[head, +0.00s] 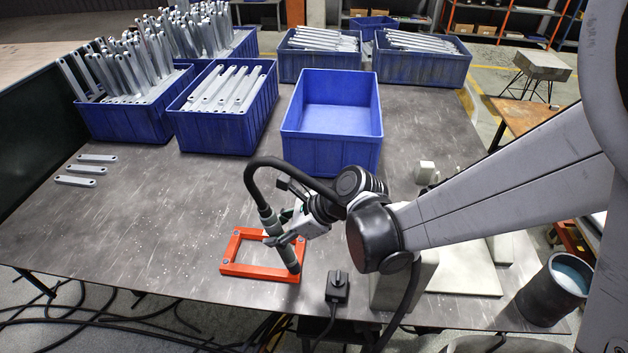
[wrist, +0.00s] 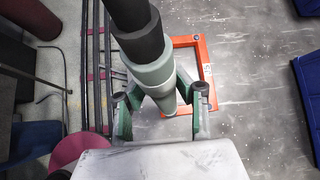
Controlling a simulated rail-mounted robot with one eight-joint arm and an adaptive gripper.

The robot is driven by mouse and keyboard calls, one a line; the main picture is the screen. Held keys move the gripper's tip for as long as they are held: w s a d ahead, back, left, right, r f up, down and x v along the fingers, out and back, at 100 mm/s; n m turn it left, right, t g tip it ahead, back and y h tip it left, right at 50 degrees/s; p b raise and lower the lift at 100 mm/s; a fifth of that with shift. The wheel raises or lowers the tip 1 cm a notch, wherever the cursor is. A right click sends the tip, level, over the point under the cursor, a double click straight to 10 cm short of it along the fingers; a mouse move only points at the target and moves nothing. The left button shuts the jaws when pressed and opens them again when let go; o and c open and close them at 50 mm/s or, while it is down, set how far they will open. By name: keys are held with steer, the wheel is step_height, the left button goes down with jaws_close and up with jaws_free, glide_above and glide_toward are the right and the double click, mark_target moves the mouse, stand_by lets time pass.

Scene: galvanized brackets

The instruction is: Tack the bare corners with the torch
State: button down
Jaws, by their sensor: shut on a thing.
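A flat orange-red rectangular frame (head: 258,271) lies on the table near its front edge. Small round marks show at some of its corners. My gripper (head: 279,240) is shut around the torch (head: 285,255), a dark grey-green tube with a black hose at its upper end. The torch is tilted, its lower end over or at the frame's front right corner; I cannot tell if it touches. In the wrist view the torch (wrist: 154,72) runs between the two fingers, with part of the frame (wrist: 207,70) beyond it. The torch and gripper hide part of the frame's right side.
An empty blue bin (head: 331,145) stands behind the frame. Other blue bins (head: 222,135) hold grey brackets, and three loose brackets (head: 86,169) lie at left. A small dark box (head: 337,288) and a dark cup (head: 553,290) stand at right.

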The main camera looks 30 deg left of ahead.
mark_target(273, 214)
stand_by(0.4)
steer(key=shift+r+p, duration=1.65)
steer(key=shift+r, duration=1.35)
steer(key=shift+w, duration=0.15)
